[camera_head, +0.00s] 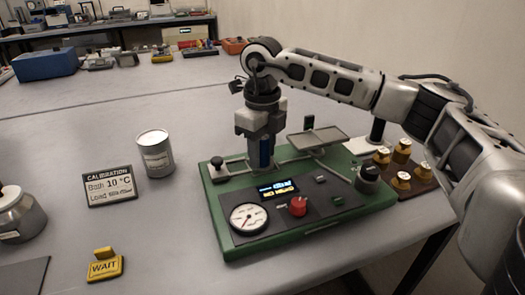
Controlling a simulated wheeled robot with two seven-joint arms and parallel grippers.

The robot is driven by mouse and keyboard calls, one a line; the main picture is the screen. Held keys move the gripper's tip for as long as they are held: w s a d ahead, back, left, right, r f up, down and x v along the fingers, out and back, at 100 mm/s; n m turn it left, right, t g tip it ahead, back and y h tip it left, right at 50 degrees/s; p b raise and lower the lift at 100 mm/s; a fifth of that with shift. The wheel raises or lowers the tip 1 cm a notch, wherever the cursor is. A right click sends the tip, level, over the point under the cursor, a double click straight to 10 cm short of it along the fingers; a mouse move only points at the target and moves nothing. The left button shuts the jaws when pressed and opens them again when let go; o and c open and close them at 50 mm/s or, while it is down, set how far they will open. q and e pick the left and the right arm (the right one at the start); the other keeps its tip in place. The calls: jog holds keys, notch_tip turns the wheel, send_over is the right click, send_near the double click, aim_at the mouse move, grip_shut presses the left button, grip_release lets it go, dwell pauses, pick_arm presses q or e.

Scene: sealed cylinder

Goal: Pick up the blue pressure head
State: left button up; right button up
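My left gripper is not in view.
The unit carries a gauge (248,218), red knob (298,206), lit display (279,190) and raised metal plate (318,139). A can (156,154), calibration sign (109,187) and yellow WAIT sign (104,266) stand left. Brass weights (402,151) stand right.

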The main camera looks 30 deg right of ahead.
jog(key=shift+f, duration=0.1)
jog(key=shift+c, duration=0.2)
grip_shut()
